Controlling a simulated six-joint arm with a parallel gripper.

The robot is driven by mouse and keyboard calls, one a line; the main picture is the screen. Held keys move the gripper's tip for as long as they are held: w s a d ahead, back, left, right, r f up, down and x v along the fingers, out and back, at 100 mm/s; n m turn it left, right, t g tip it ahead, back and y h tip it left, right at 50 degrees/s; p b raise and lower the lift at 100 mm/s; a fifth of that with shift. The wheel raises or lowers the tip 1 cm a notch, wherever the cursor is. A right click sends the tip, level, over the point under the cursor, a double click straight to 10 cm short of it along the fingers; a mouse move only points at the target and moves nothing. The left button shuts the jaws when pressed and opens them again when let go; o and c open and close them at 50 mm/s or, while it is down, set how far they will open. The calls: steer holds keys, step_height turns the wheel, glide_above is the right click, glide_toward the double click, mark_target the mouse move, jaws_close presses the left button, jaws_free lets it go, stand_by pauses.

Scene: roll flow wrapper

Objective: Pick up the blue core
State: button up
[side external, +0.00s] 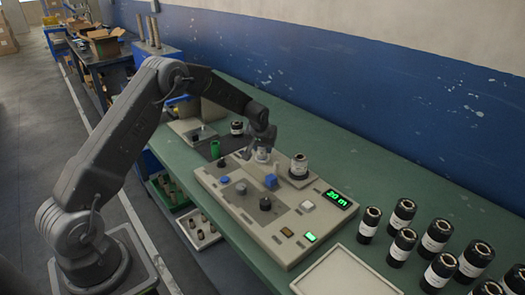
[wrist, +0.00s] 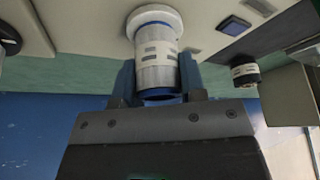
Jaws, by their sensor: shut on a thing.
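The blue core (wrist: 158,82) is a cylinder with a white printed label and a blue rim. In the wrist view it sits between the two blue-grey fingers of my gripper (wrist: 158,84), which are shut on it. Its far end meets a white round flange (wrist: 155,16) on the machine panel; I cannot tell whether they touch. In the side external view my gripper (side external: 262,146) is low over the back of the panel, with the core (side external: 262,155) below it, small and partly hidden.
The beige machine panel (side external: 240,207) carries knobs, buttons and a green-lit display (side external: 338,198). Several black rolls stand at the bench's right end near an empty white tray (side external: 345,275).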

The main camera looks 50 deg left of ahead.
steer(key=shift+c, duration=0.6)
steer(key=shift+r, duration=0.6)
step_height(320, 180, up, 3)
steer(key=shift+f, duration=0.2)
steer(key=s+a+r, duration=0.7)
steer(key=s, duration=0.1)
steer(key=s+a+f, duration=0.2)
steer(key=a, duration=0.5)
steer(key=s+a+f, duration=0.2)
steer(key=a, duration=0.5)
steer(key=w+d+f, duration=0.1)
steer(key=w+f, duration=0.1)
steer(key=w, duration=0.1)
steer(key=w+d+f, duration=0.2)
steer(key=w, duration=0.1)
steer(key=w+d+f, duration=0.2)
steer(key=w, duration=0.1)
steer(key=shift+w+d+f, duration=0.2)
steer(key=shift+w+d, duration=0.05)
steer(key=shift+w, duration=0.1)
steer(key=shift+f+n, duration=0.3)
steer(key=shift+f, duration=1.65)
steer(key=shift+f, duration=0.1)
